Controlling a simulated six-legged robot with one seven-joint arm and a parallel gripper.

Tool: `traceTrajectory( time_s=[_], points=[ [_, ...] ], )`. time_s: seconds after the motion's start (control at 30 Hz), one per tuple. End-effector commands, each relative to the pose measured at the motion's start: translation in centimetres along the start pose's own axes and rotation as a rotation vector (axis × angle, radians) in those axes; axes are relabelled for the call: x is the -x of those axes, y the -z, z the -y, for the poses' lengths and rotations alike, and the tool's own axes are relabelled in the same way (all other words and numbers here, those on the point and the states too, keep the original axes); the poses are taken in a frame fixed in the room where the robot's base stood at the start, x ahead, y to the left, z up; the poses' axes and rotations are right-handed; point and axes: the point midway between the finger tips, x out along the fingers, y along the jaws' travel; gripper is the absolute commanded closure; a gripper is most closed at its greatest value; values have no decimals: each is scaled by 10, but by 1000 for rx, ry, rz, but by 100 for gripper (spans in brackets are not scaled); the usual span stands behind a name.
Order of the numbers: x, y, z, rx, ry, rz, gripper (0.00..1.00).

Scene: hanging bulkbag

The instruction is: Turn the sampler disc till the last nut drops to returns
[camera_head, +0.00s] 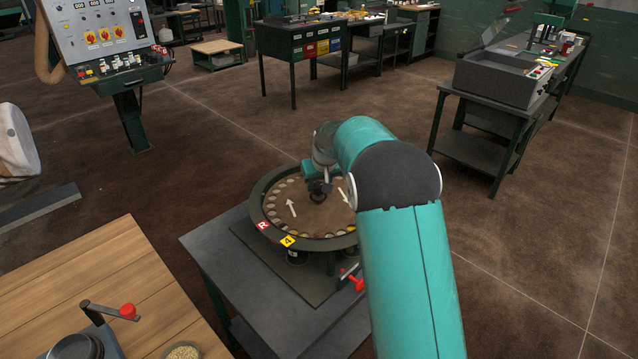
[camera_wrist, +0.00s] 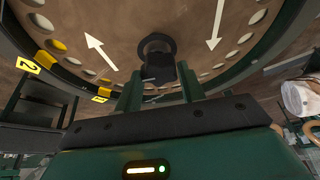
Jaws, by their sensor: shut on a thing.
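The sampler disc (camera_head: 300,218) is a brown round plate with white arrows and a ring of holes near its edge. It sits in a dark round rim with a red R tag (camera_head: 263,225) and a yellow 4 tag (camera_head: 288,241). My gripper (camera_head: 318,192) is over the disc's middle. In the wrist view my gripper (camera_wrist: 160,88) is shut on a black knob (camera_wrist: 157,47) at the disc's centre. Yellow shows at two holes near the rim, one by the yellow 2 tag (camera_wrist: 28,65); I cannot tell whether either is a nut. My arm hides the disc's right side.
The disc's stand is on a dark table (camera_head: 215,245), with a red-handled part (camera_head: 356,281) at its front right. A wooden bench (camera_head: 110,275) with a red-knobbed crank (camera_head: 127,311) stands at left. A control panel (camera_head: 100,35) stands behind left. Open floor surrounds the table's far side.

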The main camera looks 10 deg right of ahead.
Motion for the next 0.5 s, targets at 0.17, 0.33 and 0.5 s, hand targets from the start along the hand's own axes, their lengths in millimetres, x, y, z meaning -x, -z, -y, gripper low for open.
traceTrajectory(
  time_s=[0.17,0.33,0.5],
  points=[
    [0,0,2,-98,-43,3,100],
    [0,0,3,-233,-99,3,100],
    [0,0,4,-382,-161,2,100]
  ],
)
